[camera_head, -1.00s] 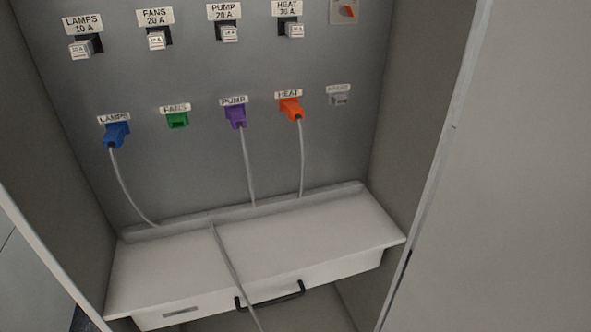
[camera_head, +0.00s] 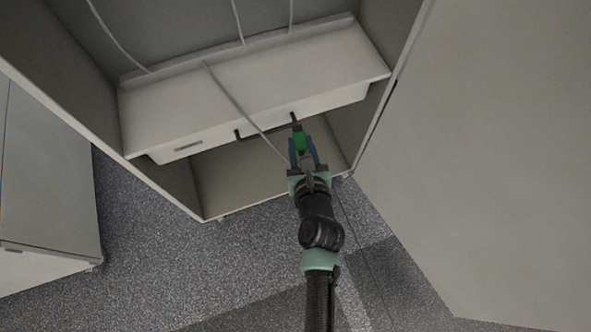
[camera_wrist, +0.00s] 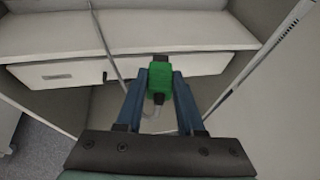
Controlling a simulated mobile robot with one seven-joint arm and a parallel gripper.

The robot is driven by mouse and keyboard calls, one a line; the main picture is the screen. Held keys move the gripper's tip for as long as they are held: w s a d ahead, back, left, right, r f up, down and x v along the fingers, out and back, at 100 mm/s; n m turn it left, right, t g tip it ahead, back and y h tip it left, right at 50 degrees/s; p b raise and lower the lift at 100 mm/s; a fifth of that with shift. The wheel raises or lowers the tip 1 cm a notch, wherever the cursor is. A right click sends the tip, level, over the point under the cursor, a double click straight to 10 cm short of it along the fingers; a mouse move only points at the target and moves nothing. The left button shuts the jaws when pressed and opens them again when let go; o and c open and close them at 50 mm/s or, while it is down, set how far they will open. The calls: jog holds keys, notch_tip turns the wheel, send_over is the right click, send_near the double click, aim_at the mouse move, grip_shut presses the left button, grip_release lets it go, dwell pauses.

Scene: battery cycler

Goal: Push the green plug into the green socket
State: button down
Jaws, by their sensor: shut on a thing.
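The green plug (camera_head: 300,142) is held between the two blue fingers of my gripper (camera_head: 302,152), in front of the drawer's black handle. In the wrist view the green plug (camera_wrist: 159,78) sits between the fingertips (camera_wrist: 160,82), its dark end pointing away from me toward the cabinet. A pale cable stub shows below it. The green socket is in neither current view; the panel part with the sockets lies above the top of the head view.
A white shelf (camera_head: 240,75) with a drawer (camera_head: 190,147) and black handle (camera_head: 262,131) crosses the cabinet. A grey cable (camera_head: 236,104) hangs over its front edge. Cabinet side walls stand left and right. A large pale door (camera_head: 490,130) is at right.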

jog(key=w+a+r+p, duration=0.3)
jog(key=w+r+p, duration=0.3)
jog(key=w+r, duration=0.35)
jog(key=w+a+r+n+y+p, duration=0.1)
jog(key=w+a+r+p, duration=0.35)
jog(key=a+r, duration=0.5)
jog(key=w+a+r+n+y+p, duration=0.15)
jog(key=w+a+r+p, duration=0.4)
jog(key=a, duration=0.65)
jog(key=shift+g, duration=0.3)
jog(key=w+b, duration=0.1)
jog(key=b, duration=0.1)
jog(key=w+a+r+b, duration=0.1)
jog(key=b, duration=0.1)
jog(key=w+b, duration=0.2)
jog(key=shift+a+r+b, duration=0.2)
jog(key=shift+a+b, duration=0.05)
jog(key=shift+b, duration=0.1)
jog(key=shift+r+p, duration=0.1)
jog(key=shift+p, duration=0.3)
jog(key=shift+w+a+b, duration=0.25)
jog(key=shift+w+b, duration=0.45)
jog(key=shift+b, duration=0.35)
jog(key=shift+w+a+b, duration=0.25)
jog(key=shift+w+b, duration=0.4)
jog(key=shift+b, duration=0.35)
dwell(1.2)
